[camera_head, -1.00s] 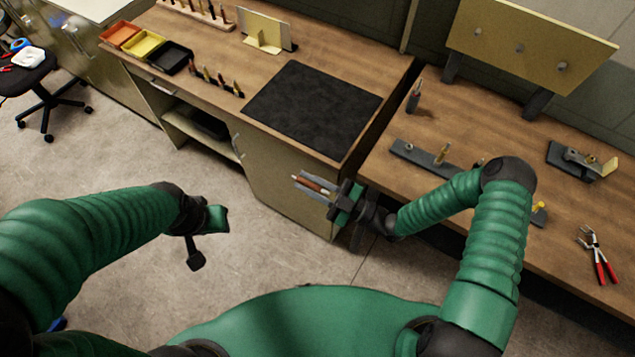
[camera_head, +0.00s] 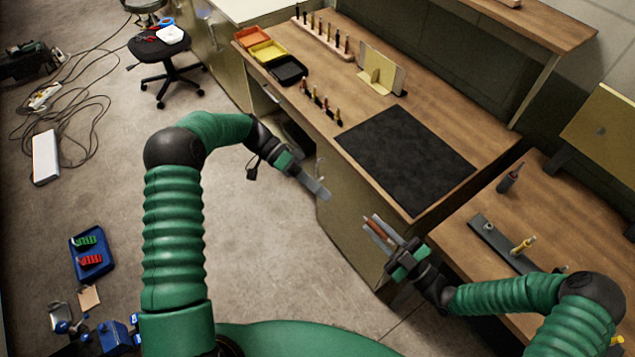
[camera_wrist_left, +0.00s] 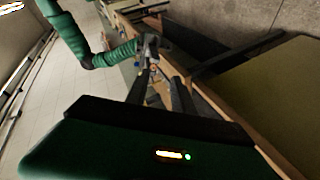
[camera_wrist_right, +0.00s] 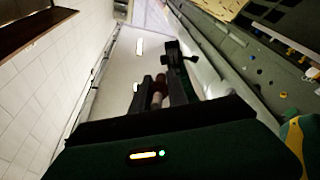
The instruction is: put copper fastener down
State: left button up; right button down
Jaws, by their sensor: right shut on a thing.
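The copper fastener (camera_head: 378,230) is a slim copper-brown pin with a pale tip. It is between the fingers of my right gripper (camera_head: 382,232), which is shut on it, in the air in front of the bench cabinet. In the right wrist view the fastener (camera_wrist_right: 158,92) shows between the two dark fingers. My left gripper (camera_head: 315,187) is empty, to the left of the right one, and points towards it. In the left wrist view its fingers (camera_wrist_left: 158,92) stand apart, with the right gripper beyond them.
A black mat (camera_head: 405,160) lies bare on the bench. Behind it are orange, yellow and black bins (camera_head: 288,70), a rack of fasteners (camera_head: 325,35), a short row of fasteners (camera_head: 320,103) and an upright panel (camera_head: 380,70). A grey bar fixture (camera_head: 500,245) sits on the right bench.

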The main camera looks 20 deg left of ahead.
aim_at(364, 217)
pick_arm(q)
jog(key=shift+m+h, duration=0.7)
jog(key=shift+h, duration=0.1)
jog(key=x, duration=1)
jog(key=shift+w+d+r, duration=0.2)
jog(key=shift+w+d, duration=0.1)
jog(key=shift+d, duration=0.15)
jog(key=shift+c, duration=0.3)
grip_shut()
jog(key=shift+o, duration=0.3)
grip_release()
jog(key=shift+a, duration=0.1)
